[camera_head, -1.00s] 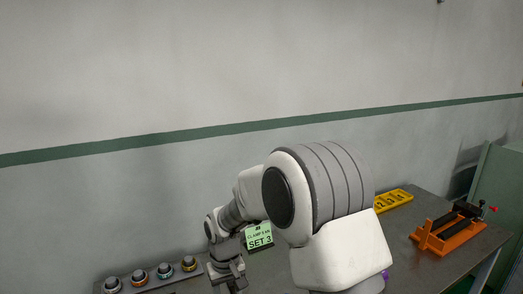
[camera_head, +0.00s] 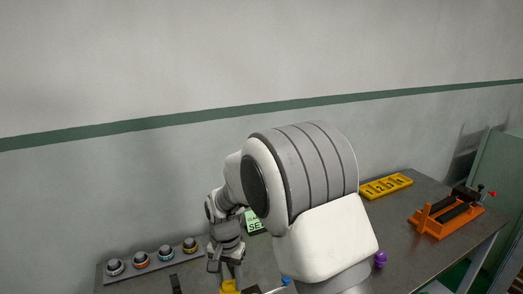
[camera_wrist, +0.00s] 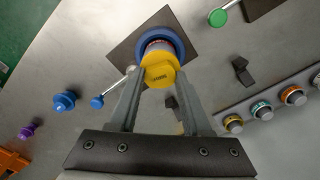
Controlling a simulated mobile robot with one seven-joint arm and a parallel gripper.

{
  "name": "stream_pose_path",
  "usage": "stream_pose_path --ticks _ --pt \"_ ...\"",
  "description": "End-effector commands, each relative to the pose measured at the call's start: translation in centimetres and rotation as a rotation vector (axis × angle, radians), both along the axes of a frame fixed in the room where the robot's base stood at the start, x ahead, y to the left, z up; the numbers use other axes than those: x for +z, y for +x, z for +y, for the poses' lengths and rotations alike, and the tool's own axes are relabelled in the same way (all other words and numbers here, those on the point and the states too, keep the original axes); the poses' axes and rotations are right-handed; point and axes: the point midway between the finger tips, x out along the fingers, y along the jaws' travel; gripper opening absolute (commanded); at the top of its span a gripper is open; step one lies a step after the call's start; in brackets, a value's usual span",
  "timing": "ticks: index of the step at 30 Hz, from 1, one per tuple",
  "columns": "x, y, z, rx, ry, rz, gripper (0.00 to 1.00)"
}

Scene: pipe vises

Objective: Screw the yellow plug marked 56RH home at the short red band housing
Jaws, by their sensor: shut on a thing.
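A yellow plug (camera_wrist: 159,73) with small dark marking, too small to read surely, sits between my gripper's fingers (camera_wrist: 155,92) in the wrist view. My gripper is shut on it. Just beyond the plug is a blue ring (camera_wrist: 181,45) around a pale cylinder with a thin reddish band (camera_wrist: 157,44), on a dark square plate (camera_wrist: 125,42). The plug overlaps the cylinder's near end; I cannot tell whether they touch or are threaded. In the head view my gripper (camera_head: 228,276) points down with the yellow plug (camera_head: 229,287) at the bottom edge.
A blue knob on a bar (camera_wrist: 97,102) is left of the ring, a green knob (camera_wrist: 217,17) at upper right. Loose blue (camera_wrist: 63,102) and purple (camera_wrist: 28,131) pieces, a yellow tray (camera_head: 386,187) and an orange vise (camera_head: 447,214) are elsewhere.

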Motion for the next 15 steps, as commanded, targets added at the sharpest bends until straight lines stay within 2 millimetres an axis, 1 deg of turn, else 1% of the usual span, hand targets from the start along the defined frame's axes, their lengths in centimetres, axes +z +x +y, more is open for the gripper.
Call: stream_pose_path --ticks 6,7,9,15 --pt "-0.03 -0.02 -0.04 0.001 -0.001 0.001 0.00" --pt "-0.03 -0.02 -0.04 0.001 -0.001 0.001 0.52" --pt "-0.03 -0.02 -0.04 0.002 -0.001 0.001 0.63" --pt "-0.02 -0.01 -0.02 0.003 -0.001 0.000 0.63"
